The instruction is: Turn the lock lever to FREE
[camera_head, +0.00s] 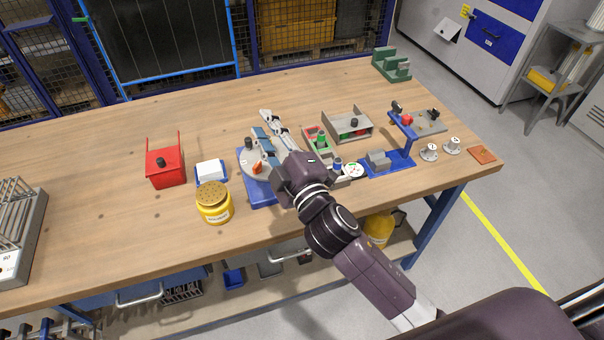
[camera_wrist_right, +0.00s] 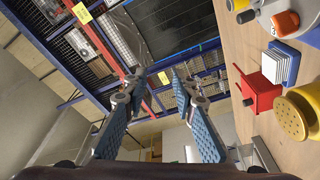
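The rotary jig has a blue base (camera_head: 262,192) and a round grey plate (camera_head: 248,170) near the table's front middle. An orange part (camera_head: 257,168), perhaps the lock lever, sits on the plate near a dark knob (camera_head: 248,143). In the right wrist view the orange part (camera_wrist_right: 285,23) is at the top right edge. No FREE marking is readable. My right gripper (camera_head: 264,124) is above the jig's right side and hides part of it. In the wrist view my right gripper (camera_wrist_right: 160,82) has its fingers apart with nothing between them. My left gripper is in neither view.
A yellow jar (camera_head: 214,205), a white block in a blue holder (camera_head: 210,172) and a red box (camera_head: 165,168) stand left of the jig. Grey trays (camera_head: 349,127) and a blue stand (camera_head: 398,158) are to its right. The table's back left is clear.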

